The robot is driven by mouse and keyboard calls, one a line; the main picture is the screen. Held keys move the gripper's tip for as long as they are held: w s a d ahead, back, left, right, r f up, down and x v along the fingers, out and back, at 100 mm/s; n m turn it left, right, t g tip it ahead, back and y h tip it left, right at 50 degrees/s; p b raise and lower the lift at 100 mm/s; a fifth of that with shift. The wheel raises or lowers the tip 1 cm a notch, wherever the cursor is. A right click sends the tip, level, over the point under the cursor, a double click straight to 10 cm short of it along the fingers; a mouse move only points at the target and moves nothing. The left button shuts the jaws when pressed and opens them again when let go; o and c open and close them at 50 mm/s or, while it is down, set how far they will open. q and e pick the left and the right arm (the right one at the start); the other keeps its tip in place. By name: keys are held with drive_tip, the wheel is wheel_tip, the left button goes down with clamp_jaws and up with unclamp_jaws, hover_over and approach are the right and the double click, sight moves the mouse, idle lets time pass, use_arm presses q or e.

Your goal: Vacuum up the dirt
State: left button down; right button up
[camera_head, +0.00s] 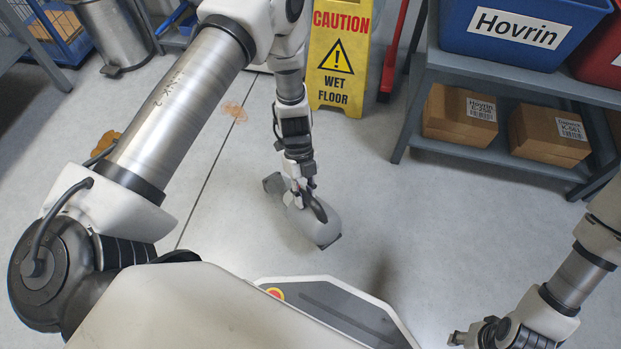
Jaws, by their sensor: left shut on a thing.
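A grey handheld vacuum (322,228) is on or just above the floor at the middle of the view; I cannot tell if it touches. My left gripper (304,197) is shut on its dark handle from above. A faint orange-brown dirt patch (235,111) lies on the floor up and left of the vacuum. A second, darker brown dirt patch (104,144) lies farther left, partly hidden by my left arm. My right gripper (468,338) is at the bottom right, partly cut off, away from the vacuum and the dirt.
A yellow wet-floor sign (338,60) stands behind the vacuum, with a red pole (394,50) beside it. A grey shelf (430,62) at the right holds a blue bin (470,45) and cardboard boxes (459,113). A metal trash can (112,35) stands at the upper left. The floor around the vacuum is clear.

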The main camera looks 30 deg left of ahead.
use_arm(q)
drive_tip(key=shift+s+a+p, duration=0.75)
drive_tip(key=shift+s+a, duration=0.1)
drive_tip(key=shift+a, duration=2.6)
wheel_tip(320, 180, up, 7)
drive_tip(key=p, duration=0.3)
drive_tip(key=shift+p, duration=0.4)
drive_tip(key=shift+a, duration=0.1)
